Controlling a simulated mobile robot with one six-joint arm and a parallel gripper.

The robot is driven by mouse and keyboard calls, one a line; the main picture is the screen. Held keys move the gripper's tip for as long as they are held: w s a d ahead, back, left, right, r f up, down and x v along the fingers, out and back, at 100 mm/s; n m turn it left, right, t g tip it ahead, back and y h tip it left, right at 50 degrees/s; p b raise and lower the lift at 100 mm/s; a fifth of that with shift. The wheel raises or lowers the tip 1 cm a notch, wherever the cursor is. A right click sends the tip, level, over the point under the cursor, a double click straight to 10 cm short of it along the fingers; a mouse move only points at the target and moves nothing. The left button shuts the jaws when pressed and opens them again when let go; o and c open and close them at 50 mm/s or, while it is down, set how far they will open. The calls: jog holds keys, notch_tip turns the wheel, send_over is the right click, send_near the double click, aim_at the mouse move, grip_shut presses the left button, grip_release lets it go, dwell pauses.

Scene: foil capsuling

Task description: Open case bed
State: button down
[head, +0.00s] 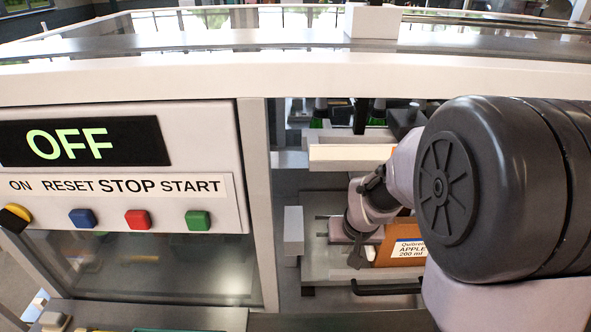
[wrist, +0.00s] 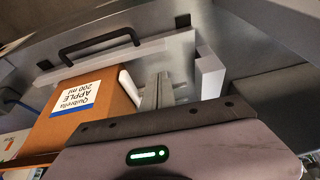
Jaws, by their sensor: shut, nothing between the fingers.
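The case (head: 398,246) is a brown carton with a white label reading "Quibrella APPLE 200 ml". It sits inside the machine opening, partly hidden by my arm in the head view. It also shows at the left of the wrist view (wrist: 97,115). A black bar handle (head: 387,288) is on the pale front edge in front of the case; it also shows in the wrist view (wrist: 98,47). My gripper (head: 356,258) points down beside the case's left side in the head view. Its fingers (wrist: 157,92) are together and empty, apart from the handle.
A control panel (head: 120,200) at left reads OFF, with yellow-black, blue, red and green buttons. A white block (head: 293,231) stands left of my gripper. A pale bar (head: 348,153) crosses behind it. A metal post (head: 258,200) edges the opening.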

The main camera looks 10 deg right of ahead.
send_near(342, 268)
jog(key=shift+g, duration=0.3)
jog(key=b+x, duration=0.3)
jog(key=x, duration=0.1)
jog(key=shift+w+f+b, duration=0.25)
jog(key=shift+w+b, duration=0.15)
jog(key=shift+s, duration=0.15)
